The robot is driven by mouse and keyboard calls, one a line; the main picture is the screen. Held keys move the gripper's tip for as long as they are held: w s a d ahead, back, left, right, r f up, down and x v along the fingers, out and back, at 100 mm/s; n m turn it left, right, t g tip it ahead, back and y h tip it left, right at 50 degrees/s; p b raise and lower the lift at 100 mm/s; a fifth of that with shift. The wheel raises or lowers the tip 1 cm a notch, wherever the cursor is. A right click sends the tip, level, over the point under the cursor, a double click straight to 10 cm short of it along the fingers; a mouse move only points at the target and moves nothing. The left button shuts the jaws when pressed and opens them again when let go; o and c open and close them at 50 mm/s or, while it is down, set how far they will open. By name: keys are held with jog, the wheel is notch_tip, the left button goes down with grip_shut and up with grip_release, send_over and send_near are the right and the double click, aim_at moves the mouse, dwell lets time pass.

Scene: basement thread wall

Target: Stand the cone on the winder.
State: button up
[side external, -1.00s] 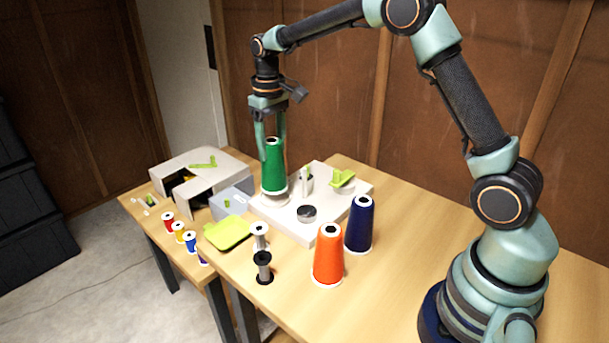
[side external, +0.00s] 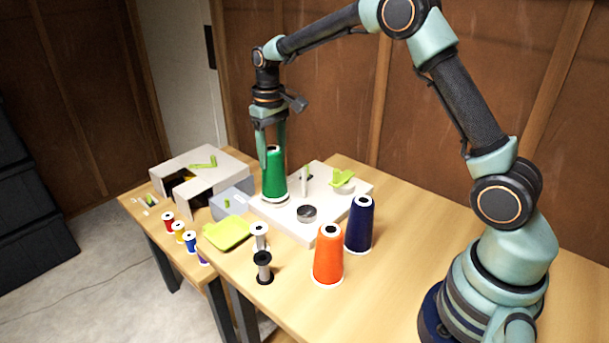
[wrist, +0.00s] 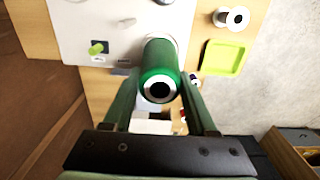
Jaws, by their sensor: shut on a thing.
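The green cone (side external: 274,176) stands upright at the left part of the white winder base (side external: 307,230), its foot on or just over the round seat there. In the wrist view the green cone (wrist: 160,62) shows from above with its dark top hole towards me. My gripper (side external: 273,150) is shut on the cone's upper part, pointing down. In the wrist view the fingers of my gripper (wrist: 160,92) lie on both sides of the cone. The exact contact between the cone's foot and the seat cannot be told.
An orange cone (side external: 328,258) and a navy cone (side external: 359,226) stand in front and right of the winder. Two bobbins (side external: 263,267), a lime tray (side external: 229,233) and small coloured spools (side external: 179,232) are at the left. A grey box (side external: 200,177) stands behind.

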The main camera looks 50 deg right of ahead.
jog(key=shift+f, duration=0.65)
jog(key=o, duration=1.3)
notch_tip(320, 180, up, 7)
